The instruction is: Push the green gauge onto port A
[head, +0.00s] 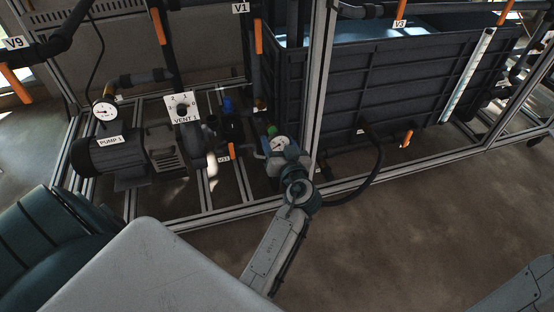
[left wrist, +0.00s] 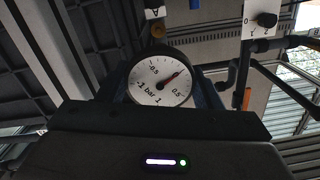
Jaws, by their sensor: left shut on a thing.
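The gauge (head: 279,143) has a white dial with a red needle and a dark rim; its green colour is not clear. In the left wrist view its dial (left wrist: 160,80) faces the camera. My left gripper (head: 281,152) is shut on it, with a finger on each side in the left wrist view (left wrist: 162,86). A brass fitting (left wrist: 158,31) shows just beyond the gauge's top edge, below a white label A (left wrist: 154,14). The gauge's back is hidden, so I cannot tell whether it touches the fitting. My right gripper is out of view.
A frame post (head: 321,90) and a dark tank (head: 390,85) stand right of the gauge. A pump (head: 122,150) with another gauge (head: 104,110), the VENT 1 knob panel (head: 182,107) and an orange valve handle (head: 232,150) are to the left. The floor in front is clear.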

